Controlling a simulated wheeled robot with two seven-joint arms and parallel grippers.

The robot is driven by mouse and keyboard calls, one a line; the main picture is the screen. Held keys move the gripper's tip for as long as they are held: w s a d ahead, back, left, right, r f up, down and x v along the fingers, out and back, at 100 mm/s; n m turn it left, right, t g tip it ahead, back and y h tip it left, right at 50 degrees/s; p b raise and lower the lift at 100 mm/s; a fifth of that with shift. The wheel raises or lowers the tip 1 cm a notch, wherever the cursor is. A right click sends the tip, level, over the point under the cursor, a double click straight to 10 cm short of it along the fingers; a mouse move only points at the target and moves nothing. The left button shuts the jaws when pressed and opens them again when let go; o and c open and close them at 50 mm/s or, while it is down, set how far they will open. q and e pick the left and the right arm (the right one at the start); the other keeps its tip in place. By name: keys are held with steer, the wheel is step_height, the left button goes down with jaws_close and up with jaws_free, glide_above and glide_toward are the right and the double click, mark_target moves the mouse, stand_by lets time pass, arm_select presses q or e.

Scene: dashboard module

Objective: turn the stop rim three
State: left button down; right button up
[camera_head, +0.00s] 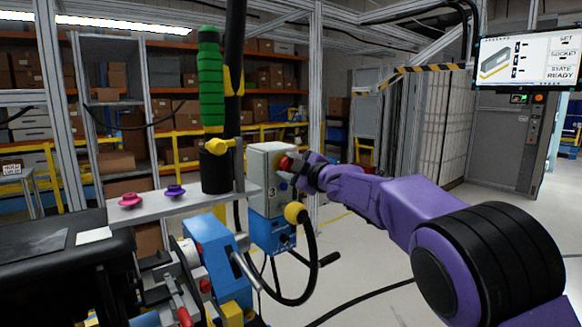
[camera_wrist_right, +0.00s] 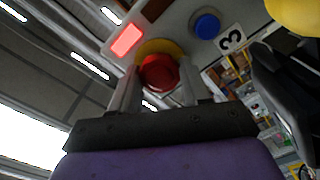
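A grey control box (camera_head: 265,175) marked 3 is mounted on a post in the middle of the head view. Its red round stop button (camera_wrist_right: 160,73) sits in a yellow ring (camera_wrist_right: 157,48) in the right wrist view; it also shows in the head view (camera_head: 284,163). My right gripper (camera_wrist_right: 160,82) reaches the box from the right, its two grey fingers on either side of the red button. The fingers are close to the button's sides; I cannot tell whether they press on it. My left gripper is not in view.
Near the stop button are a lit red lamp (camera_wrist_right: 127,40), a blue button (camera_wrist_right: 205,23) and the label 3 (camera_wrist_right: 231,38). A yellow ball (camera_head: 295,213) and a blue box (camera_head: 270,233) are just below. A grey shelf (camera_head: 165,203) holds pink (camera_head: 131,199) and purple (camera_head: 175,190) knobs.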

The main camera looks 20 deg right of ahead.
steer(key=shift+d, duration=0.15)
steer(key=shift+r+m+p, duration=0.15)
steer(key=shift+m+p, duration=0.25)
steer(key=shift+p, duration=0.4)
steer(key=m+p, duration=0.3)
steer(key=p, duration=0.2)
steer(key=shift+r, duration=0.1)
steer(key=m+p, duration=0.2)
steer(key=shift+m+p, duration=0.3)
steer(key=shift+f+m+p, duration=0.2)
steer(key=shift+m+p, duration=0.15)
steer(key=shift+m, duration=0.05)
